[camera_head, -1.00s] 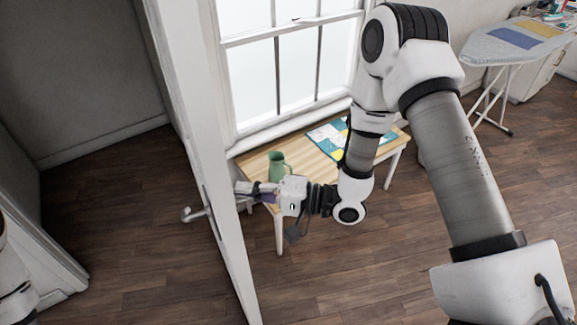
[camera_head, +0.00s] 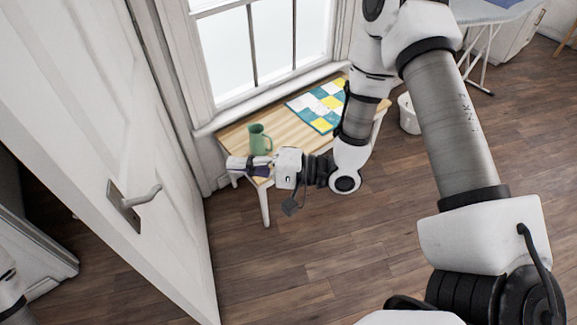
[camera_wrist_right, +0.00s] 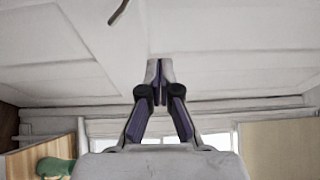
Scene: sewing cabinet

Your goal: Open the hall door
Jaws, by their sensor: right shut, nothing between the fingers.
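The white panelled hall door (camera_head: 85,85) fills the left of the head view and stands ajar, with dark floor showing past its lower-left edge. Its metal lever handle (camera_head: 142,197) sits on a plate on the face toward me. My right gripper (camera_head: 232,163) is shut and empty, pointing left, to the right of the handle and apart from it. In the right wrist view the gripper (camera_wrist_right: 158,75) points toward the pale door panels (camera_wrist_right: 60,50), with part of the handle (camera_wrist_right: 118,12) at the top edge. My left gripper is out of view.
A wooden table (camera_head: 232,137) under the window (camera_head: 265,40) stands close to my right gripper. The wooden floor (camera_head: 290,270) in front is clear.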

